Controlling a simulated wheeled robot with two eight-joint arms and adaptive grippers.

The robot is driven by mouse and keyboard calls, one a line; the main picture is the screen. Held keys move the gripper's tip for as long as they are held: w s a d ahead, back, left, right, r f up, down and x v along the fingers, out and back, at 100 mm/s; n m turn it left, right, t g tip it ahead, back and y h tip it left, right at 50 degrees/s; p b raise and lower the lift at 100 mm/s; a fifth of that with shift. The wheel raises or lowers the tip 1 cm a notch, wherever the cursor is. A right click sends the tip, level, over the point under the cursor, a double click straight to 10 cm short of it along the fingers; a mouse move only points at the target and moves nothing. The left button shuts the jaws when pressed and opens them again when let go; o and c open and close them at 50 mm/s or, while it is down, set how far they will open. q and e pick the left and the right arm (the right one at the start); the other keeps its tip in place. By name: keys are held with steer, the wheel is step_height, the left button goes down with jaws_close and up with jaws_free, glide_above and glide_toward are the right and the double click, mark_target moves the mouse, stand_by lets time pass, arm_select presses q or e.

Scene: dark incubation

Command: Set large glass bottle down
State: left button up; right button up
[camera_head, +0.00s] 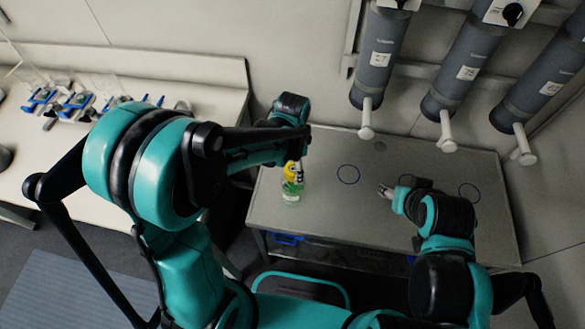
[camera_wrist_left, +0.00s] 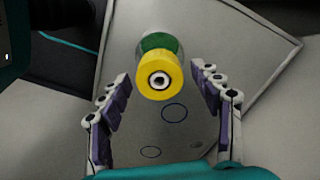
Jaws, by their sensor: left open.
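The large glass bottle (camera_head: 292,190) has a yellow cap and green contents. It appears upright on the left part of the grey table (camera_head: 320,222), left of the nearest drawn circle. My left gripper (camera_head: 300,158) is over the bottle's top and partly hides it. In the left wrist view, the spread fingers of the left gripper (camera_wrist_left: 160,77) stand on either side of the bottle's yellow cap (camera_wrist_left: 152,80), with gaps on both sides. My right gripper (camera_head: 385,192) is empty over the table's right half; its finger gap is too small to make out.
Drawn circles (camera_head: 348,165) mark the tabletop. Several grey cylinders (camera_head: 465,70) with white nozzles hang above the table's back edge. A white bench (camera_head: 215,95) with blue-handled tools stands at the left. The table's front middle is clear.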

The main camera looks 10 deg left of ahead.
arm_select(q)
step_height(320, 180, up, 9)
steer(key=p, duration=0.2)
steer(key=s+a+r+n+t, duration=0.7)
steer(key=s+a+n, duration=0.1)
steer(key=s+n, duration=0.2)
steer(key=shift+a+n, duration=0.35)
steer(key=shift+n, duration=0.25)
steer(key=shift+w, duration=0.1)
step_height(320, 180, down, 6)
steer(key=b, duration=0.5)
steer(key=shift+b, duration=0.4)
